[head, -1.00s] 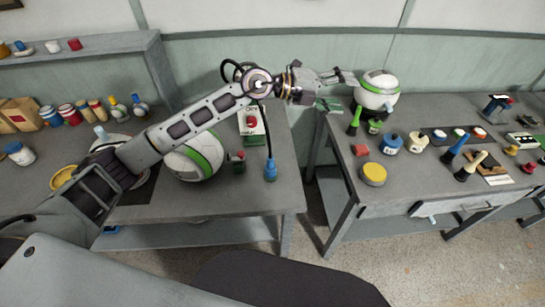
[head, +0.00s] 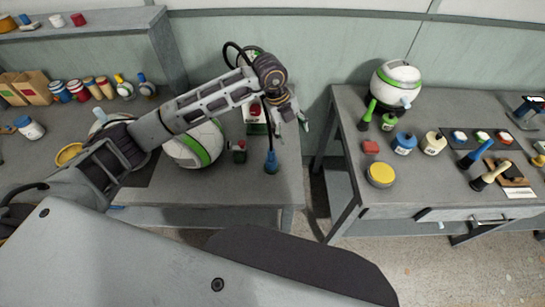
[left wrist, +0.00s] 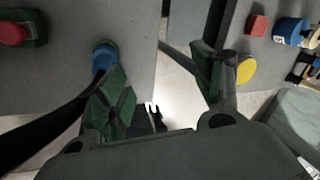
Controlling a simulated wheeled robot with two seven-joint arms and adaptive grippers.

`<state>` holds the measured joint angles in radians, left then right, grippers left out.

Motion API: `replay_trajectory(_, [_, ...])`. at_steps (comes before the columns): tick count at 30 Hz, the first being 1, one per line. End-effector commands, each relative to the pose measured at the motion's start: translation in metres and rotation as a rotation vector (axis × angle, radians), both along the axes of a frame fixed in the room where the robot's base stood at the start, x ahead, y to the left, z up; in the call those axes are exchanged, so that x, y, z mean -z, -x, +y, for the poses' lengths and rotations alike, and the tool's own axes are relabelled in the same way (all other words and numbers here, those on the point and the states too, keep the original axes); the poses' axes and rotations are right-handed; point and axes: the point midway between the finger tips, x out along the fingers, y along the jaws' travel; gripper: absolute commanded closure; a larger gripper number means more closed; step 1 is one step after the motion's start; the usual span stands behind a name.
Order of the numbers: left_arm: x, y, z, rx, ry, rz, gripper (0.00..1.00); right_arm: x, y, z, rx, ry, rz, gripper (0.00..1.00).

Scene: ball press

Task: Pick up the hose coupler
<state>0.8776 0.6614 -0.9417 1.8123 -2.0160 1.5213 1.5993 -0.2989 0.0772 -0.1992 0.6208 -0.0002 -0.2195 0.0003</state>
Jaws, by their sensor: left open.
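The hose coupler (head: 271,166) is a blue cylinder at the end of a black hose. It stands near the right edge of the left table. My left gripper (head: 292,124) is above and a little to the right of it, pointing down, open and empty. In the left wrist view the coupler (left wrist: 103,57) shows just beyond the left green finger, outside the gap between the fingers. That finger and the dark hose partly cover it. The left gripper (left wrist: 162,88) has its fingers wide apart over the table edge. My right gripper is out of view.
A taller red-button box (head: 256,119) stands behind. A gap separates the left table from the right table (head: 412,185), which holds another ball (head: 397,83).

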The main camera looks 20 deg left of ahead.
Motion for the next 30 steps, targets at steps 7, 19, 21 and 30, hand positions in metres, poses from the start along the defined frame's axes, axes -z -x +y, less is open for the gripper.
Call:
replay_trajectory(7, [0.009, 0.02, 0.044, -0.19, -0.183, 0.125, 0.34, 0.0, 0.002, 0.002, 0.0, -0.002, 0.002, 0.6])
replay_trajectory(19, [0.01, 0.032, 0.059, -0.382, -0.24, 0.198, 0.34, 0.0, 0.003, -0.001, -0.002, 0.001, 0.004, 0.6])
replay_trajectory(21, [0.01, 0.032, 0.059, -0.385, -0.24, 0.199, 0.34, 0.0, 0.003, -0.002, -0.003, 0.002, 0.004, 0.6])
replay_trajectory(30, [0.012, 0.032, 0.059, -0.383, -0.239, 0.199, 0.34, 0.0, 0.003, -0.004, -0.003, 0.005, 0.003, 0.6])
